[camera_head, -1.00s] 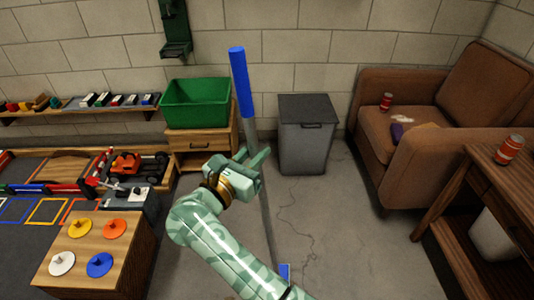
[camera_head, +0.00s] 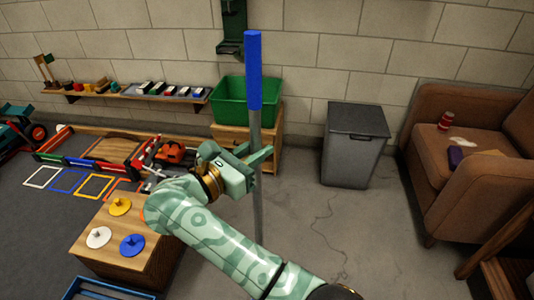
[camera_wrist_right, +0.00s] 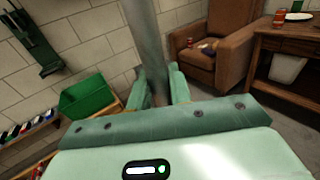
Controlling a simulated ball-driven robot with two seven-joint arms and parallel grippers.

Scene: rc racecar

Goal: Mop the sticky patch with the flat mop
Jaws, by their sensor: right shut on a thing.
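The flat mop stands nearly upright, with a blue grip (camera_head: 254,70) at the top and a grey pole (camera_head: 258,205) below. My right gripper (camera_head: 260,157) is shut around the pole below the blue grip. In the right wrist view the pole (camera_wrist_right: 143,40) runs up from between the two fingers (camera_wrist_right: 160,86). The mop's lower end is hidden behind my right arm. I cannot make out a sticky patch on the visible floor (camera_head: 330,250); only thin dark cracks show. My left gripper is not in view.
A grey lidded bin (camera_head: 354,150) and a brown armchair (camera_head: 440,205) stand right of the pole. A green crate (camera_head: 228,101) on a wooden cabinet (camera_head: 270,132) is behind it. A wooden box (camera_head: 160,235) with discs stands left. Floor between arm and bin is clear.

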